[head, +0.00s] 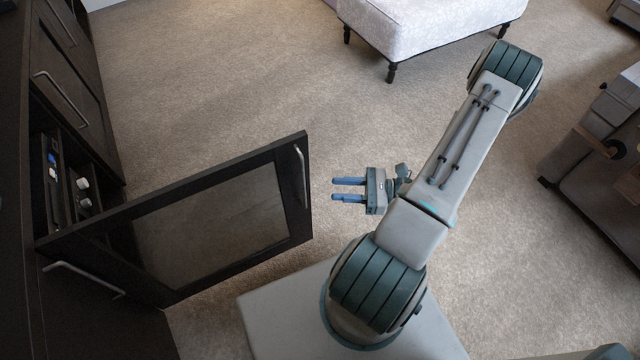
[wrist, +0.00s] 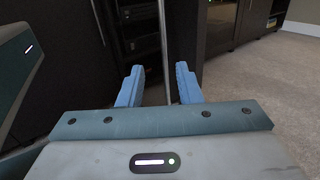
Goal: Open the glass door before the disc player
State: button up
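The glass door (head: 220,215) has a dark frame and a dark pane, and it stands swung well out from the cabinet in the head view. Its metal handle (head: 301,176) is near the free edge. The disc player (head: 54,170) shows partly inside the open compartment at the left, with small lights and knobs. My gripper (head: 348,189) is open and empty, to the right of the door's free edge and apart from it. In the wrist view my gripper (wrist: 158,88) has its two blue fingers spread, with a thin upright edge or bar beyond them.
The dark cabinet (head: 60,75) runs along the left, with other handled fronts above and below the compartment. A pale upholstered bench (head: 430,30) stands at the back. A brown piece of furniture (head: 590,180) is at the right. Carpet between them is clear.

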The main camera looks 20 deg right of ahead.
jog(key=shift+v, duration=2.35)
jog(key=a+r+n+g+h+p, duration=0.2)
jog(key=a+r+n+h+p, duration=0.2)
jog(key=r, duration=1.2)
jog(key=a+r+n+g+h+p, duration=0.1)
jog(key=a+r+n+h+p, duration=0.4)
jog(key=r+n+p, duration=0.6)
jog(key=s+a+r+n+g+h+p, duration=0.1)
jog(key=a+r+n+h+p, duration=0.3)
jog(key=r, duration=1.8)
jog(key=n+g+h+p, duration=0.1)
jog(key=n+h+p, duration=0.1)
jog(key=n+p, duration=0.1)
jog(key=shift+a+n+g+h+p, duration=0.3)
jog(key=shift+a+n+h, duration=0.1)
jog(key=shift+n, duration=0.3)
jog(key=shift+s, duration=0.1)
